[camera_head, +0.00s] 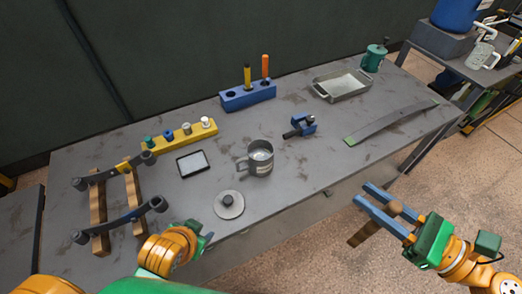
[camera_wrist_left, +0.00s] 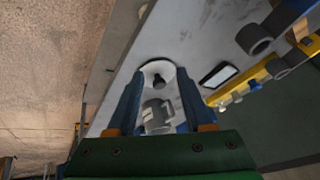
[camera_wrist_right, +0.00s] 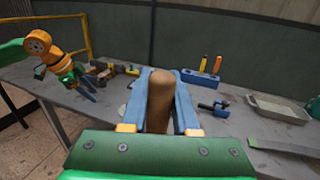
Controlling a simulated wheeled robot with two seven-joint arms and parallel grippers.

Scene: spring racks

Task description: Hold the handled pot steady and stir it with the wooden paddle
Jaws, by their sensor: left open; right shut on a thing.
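The handled pot (camera_head: 262,162), a small grey metal pot with its handle to the left, stands upright on the workbench. The round lid (camera_head: 229,206) lies flat in front of the pot. My left gripper (camera_head: 204,236) is open and empty, apart from the pot, near the bench's front edge. My right gripper (camera_head: 388,211) is shut on the brown wooden paddle (camera_wrist_right: 159,100), beyond the bench's front edge and right of the pot. The gripper partly hides the paddle.
A black-framed tablet (camera_head: 193,163), a yellow rack (camera_head: 179,138) and a blue clamp-like tool (camera_head: 302,125) lie around the pot. A wooden rack with dark springs (camera_head: 125,190) is at left. A blue holder (camera_head: 248,96), metal tray (camera_head: 342,86) and leaf spring (camera_head: 390,122) lie farther off.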

